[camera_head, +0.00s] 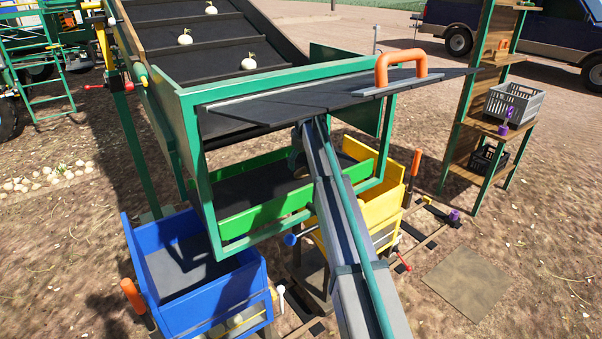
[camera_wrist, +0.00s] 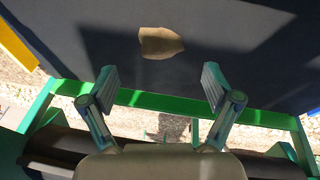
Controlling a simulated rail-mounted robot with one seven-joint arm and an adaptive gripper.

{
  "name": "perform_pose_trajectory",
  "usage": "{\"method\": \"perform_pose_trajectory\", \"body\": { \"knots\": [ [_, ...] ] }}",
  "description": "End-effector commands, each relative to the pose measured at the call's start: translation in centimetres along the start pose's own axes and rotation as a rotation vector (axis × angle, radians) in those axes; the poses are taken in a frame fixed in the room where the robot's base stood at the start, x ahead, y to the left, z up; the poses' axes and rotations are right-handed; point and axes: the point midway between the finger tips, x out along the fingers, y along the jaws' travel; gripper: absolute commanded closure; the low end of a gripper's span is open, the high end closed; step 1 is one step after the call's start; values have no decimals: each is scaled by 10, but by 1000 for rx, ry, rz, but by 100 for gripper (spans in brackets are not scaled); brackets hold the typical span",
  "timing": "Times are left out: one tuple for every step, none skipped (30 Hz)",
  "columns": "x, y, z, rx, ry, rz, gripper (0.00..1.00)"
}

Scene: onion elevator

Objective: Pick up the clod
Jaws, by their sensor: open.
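The clod (camera_wrist: 161,43) is a small tan, irregular lump. In the wrist view it lies on a dark surface (camera_wrist: 235,65), near the top middle, partly in shade. My gripper (camera_wrist: 160,85) is open and empty, its two fingers wide apart. The clod shows beyond the fingertips, roughly centred between them and not touching either one.
A green bar (camera_wrist: 170,103) crosses below the fingertips in the wrist view. The green frame (camera_head: 192,150) carries a dark lid with an orange handle (camera_head: 400,62). A blue bin (camera_head: 208,310) and a yellow bin (camera_head: 378,207) stand near it. Onions (camera_head: 185,38) sit on the conveyor.

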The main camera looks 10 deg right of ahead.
Motion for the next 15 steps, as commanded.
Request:
{"method": "perform_pose_trajectory", "body": {
  "knots": [
    [2, 0, 0, 0, -1, 0, 11],
    [3, 0, 0, 0, -1, 0, 11],
    [4, 0, 0, 0, -1, 0, 11],
    [5, 0, 0, 0, -1, 0, 11],
    [7, 0, 0, 0, -1, 0, 11],
    [10, -1, 1, -1, -1, 0, 11],
    [14, -1, 1, -1, -1, 0, 11],
    [17, -1, 1, -1, -2, -1, 11],
    [21, -1, 1, -1, -2, -1, 11],
    [25, -1, 2, -1, -2, -1, 11],
    [29, -2, 2, -1, -2, 0, 11],
    [35, -2, 2, -1, -2, -1, 11],
    [39, -2, 2, -1, -2, -1, 11],
    [42, -2, 2, -1, -2, -1, 11],
    [47, -2, 2, 0, -1, 0, 11]
  ]
}}
